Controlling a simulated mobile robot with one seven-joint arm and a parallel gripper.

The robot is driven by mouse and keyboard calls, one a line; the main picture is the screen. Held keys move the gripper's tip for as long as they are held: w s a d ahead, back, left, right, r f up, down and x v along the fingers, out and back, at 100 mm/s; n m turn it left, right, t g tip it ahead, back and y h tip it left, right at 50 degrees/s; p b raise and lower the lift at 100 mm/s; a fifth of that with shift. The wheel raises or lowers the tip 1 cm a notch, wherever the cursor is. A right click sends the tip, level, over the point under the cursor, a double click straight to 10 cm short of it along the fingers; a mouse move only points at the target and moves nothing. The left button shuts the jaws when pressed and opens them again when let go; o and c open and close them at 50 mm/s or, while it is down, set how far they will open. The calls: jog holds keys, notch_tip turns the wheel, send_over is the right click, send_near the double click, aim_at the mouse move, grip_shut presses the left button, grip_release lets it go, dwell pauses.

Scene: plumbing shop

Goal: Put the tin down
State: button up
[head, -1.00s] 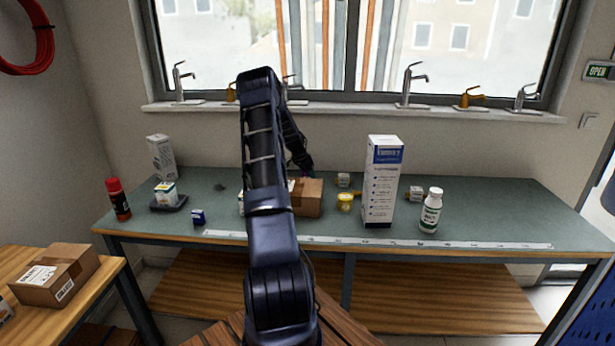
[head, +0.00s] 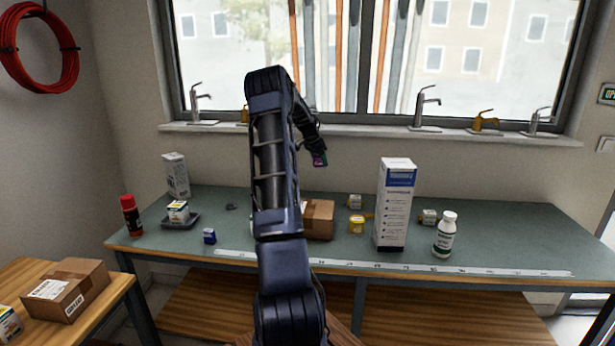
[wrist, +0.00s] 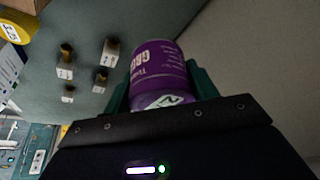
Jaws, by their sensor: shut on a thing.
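The tin (wrist: 158,65) is purple with pale lettering and a white label patch. My gripper (wrist: 160,88) is shut on it, with a dark green finger on each side in the wrist view. In the head view my gripper (head: 316,150) is beyond my arm, below the window sill. A small purple-and-green bit of the tin (head: 320,159) shows there. The tin appears held above the back of the green workbench (head: 480,215). My arm hides part of the bench.
A cardboard box (head: 318,220), a yellow tub (head: 356,225), a tall white-blue carton (head: 395,205) and a white bottle (head: 445,234) stand on the bench. Small boxes (wrist: 65,72) show in the wrist view. The bench's right end is clear.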

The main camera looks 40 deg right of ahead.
jog(key=w+a+n+t+y, duration=0.1)
jog(key=w+a+n, duration=0.3)
jog(key=a, duration=0.6)
jog(key=w+a+n+t+y, duration=0.15)
jog(key=w+a+n, duration=0.35)
jog(key=a, duration=0.5)
jog(key=w+a+n+t, duration=0.2)
jog(key=w+a+n, duration=0.2)
jog(key=a, duration=0.6)
jog(key=shift+n, duration=0.3)
notch_tip(320, 180, down, 19)
jog(key=shift+d+f, duration=0.1)
jog(key=shift+f, duration=0.05)
jog(key=shift+f, duration=0.1)
jog(key=o, duration=1.1)
jog(key=shift+c, duration=0.2)
